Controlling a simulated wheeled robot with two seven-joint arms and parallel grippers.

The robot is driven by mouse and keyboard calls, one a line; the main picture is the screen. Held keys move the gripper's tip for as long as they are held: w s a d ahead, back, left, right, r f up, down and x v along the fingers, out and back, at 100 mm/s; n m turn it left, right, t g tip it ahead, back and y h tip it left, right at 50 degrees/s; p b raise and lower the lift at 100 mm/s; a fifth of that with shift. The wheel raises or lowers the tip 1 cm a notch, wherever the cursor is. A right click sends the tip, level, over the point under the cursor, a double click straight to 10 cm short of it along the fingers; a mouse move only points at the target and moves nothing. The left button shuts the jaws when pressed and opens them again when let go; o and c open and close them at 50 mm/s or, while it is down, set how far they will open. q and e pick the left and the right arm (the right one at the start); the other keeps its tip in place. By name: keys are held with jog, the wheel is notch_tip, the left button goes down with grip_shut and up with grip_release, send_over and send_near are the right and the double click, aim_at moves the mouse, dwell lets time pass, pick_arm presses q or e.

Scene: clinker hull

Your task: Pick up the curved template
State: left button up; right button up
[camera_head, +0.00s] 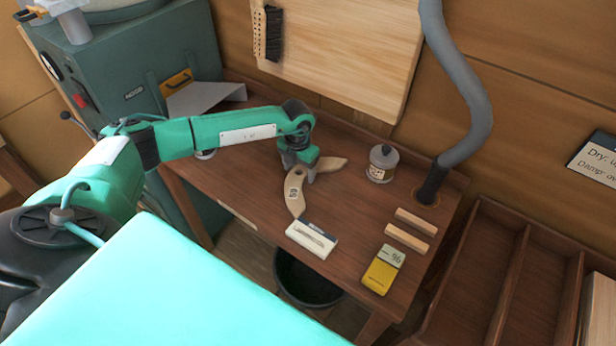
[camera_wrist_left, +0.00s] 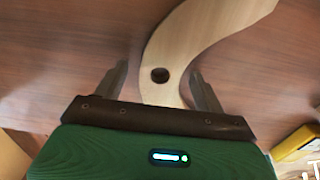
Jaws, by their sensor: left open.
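The curved template (camera_head: 295,194) is a pale wooden curved piece lying flat on the brown workbench (camera_head: 240,185). My left gripper (camera_head: 300,170) is over its middle in the head view and hides part of it. In the left wrist view the template (camera_wrist_left: 165,58) has a dark round hole and runs between the two fingers of my left gripper (camera_wrist_left: 165,85). The fingers are open, one on each side, with gaps beside the wood. I cannot tell how far the fingertips are above the bench. My right gripper is not in view.
A white-and-dark block (camera_head: 311,238), a yellow meter (camera_head: 383,270), two wooden strips (camera_head: 410,230) and a small jar (camera_head: 382,163) stand on the bench. A grey hose (camera_head: 470,130) rises at the back right. A black bin (camera_head: 305,280) is below the front edge.

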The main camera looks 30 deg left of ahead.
pick_arm(q)
jog(key=c, duration=1.2)
jog(key=shift+r, duration=0.1)
